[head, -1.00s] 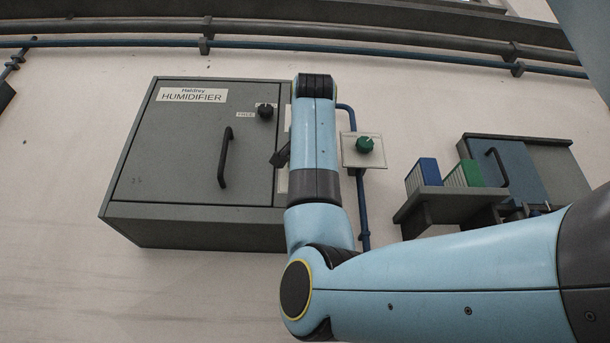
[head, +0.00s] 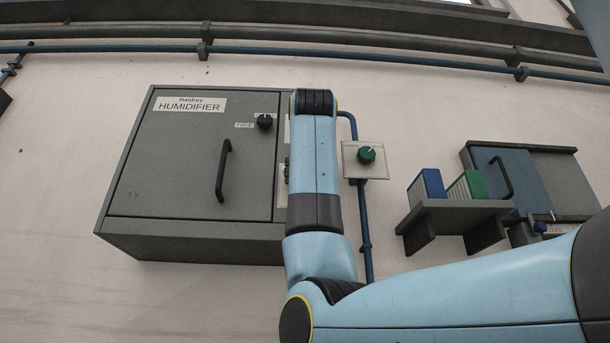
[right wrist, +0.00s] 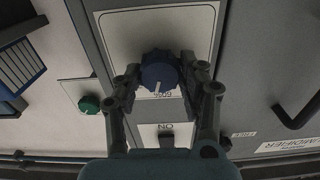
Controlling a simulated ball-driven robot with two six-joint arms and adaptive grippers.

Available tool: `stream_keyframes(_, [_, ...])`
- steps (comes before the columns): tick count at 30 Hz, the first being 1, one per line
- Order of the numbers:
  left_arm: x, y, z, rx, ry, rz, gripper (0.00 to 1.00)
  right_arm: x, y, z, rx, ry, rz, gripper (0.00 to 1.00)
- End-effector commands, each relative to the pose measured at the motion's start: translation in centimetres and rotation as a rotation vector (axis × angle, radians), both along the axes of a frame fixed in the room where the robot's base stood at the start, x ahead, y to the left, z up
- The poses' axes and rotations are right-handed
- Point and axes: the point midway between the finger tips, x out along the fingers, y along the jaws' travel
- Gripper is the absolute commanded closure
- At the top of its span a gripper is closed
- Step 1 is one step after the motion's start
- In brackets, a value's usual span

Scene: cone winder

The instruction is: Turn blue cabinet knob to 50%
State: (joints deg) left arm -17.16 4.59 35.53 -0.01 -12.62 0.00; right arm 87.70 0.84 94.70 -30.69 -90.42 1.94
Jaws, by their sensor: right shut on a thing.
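The blue knob (right wrist: 158,72) sits on a white plate (right wrist: 190,25) on the grey cabinet, in the right wrist view. Its white pointer line points toward a label at its lower edge that seems to read 50%. My right gripper (right wrist: 162,78) has a finger on either side of the knob and is shut on it. In the head view my right forearm hides the knob and most of the gripper. My left gripper is not in view.
The humidifier cabinet (head: 180,165) has a black handle (head: 222,170) and a black knob (head: 264,121). A green knob (head: 366,154) on a white plate is right of my forearm. A shelf (head: 450,208) holds blue and green items farther right.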

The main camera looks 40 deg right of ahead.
Motion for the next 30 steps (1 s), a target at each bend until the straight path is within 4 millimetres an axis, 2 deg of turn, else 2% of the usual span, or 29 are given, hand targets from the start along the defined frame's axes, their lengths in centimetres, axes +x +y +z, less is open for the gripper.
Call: stream_keyframes(30, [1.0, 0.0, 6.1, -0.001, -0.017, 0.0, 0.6, 0.2, 0.3, 0.1, -0.798, 0.489, 0.002, 0.91])
